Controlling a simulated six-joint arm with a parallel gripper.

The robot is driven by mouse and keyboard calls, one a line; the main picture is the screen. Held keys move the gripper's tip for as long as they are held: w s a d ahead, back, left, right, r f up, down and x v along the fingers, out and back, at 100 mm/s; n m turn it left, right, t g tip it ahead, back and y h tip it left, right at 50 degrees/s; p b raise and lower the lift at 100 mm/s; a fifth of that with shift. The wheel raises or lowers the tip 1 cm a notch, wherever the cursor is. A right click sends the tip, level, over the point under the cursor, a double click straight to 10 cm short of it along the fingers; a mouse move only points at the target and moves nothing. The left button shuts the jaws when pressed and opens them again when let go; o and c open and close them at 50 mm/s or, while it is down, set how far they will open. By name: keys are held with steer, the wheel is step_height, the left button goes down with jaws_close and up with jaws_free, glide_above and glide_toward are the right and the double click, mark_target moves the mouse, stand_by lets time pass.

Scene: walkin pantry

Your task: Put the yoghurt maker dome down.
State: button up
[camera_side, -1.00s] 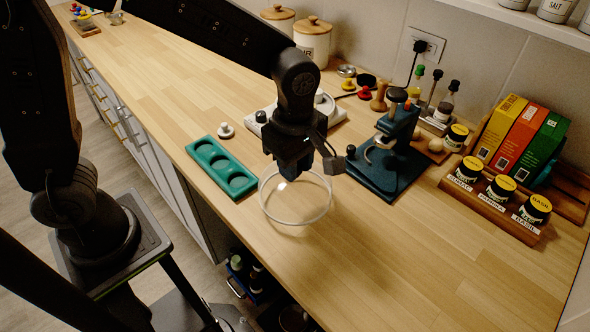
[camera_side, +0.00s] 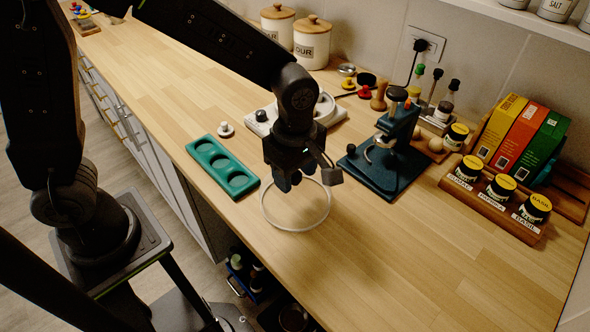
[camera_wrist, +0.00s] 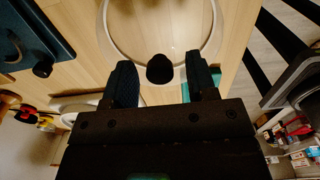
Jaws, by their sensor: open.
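The yoghurt maker dome (camera_side: 298,230) is clear with a pale round rim. It appears to rest rim-down on the wooden counter, near the front edge, right of the green tray. My gripper (camera_side: 296,178) is directly above it, pointing down. In the wrist view my gripper (camera_wrist: 162,80) is open, its two dark blue fingers apart, with the dome's round black knob (camera_wrist: 160,68) between them. Clear space shows on both sides of the knob. The dome's rim (camera_wrist: 107,30) arcs beyond the fingers.
A green tray with three round hollows (camera_side: 223,167) lies left of the dome. A dark blue stand (camera_side: 385,170) is behind right. A white appliance (camera_side: 262,122) is partly behind my gripper. A wooden rack of labelled jars (camera_side: 480,203) stands at the right. The front right counter is bare.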

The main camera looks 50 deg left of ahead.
step_height(320, 180, up, 12)
steer(key=s+a+r+m+t, duration=0.1)
steer(key=s+a+m+t, duration=0.4)
steer(key=s+a+m, duration=0.7)
steer(key=m, duration=0.6)
steer(key=shift+r+t, duration=0.2)
steer(key=shift+t, duration=0.1)
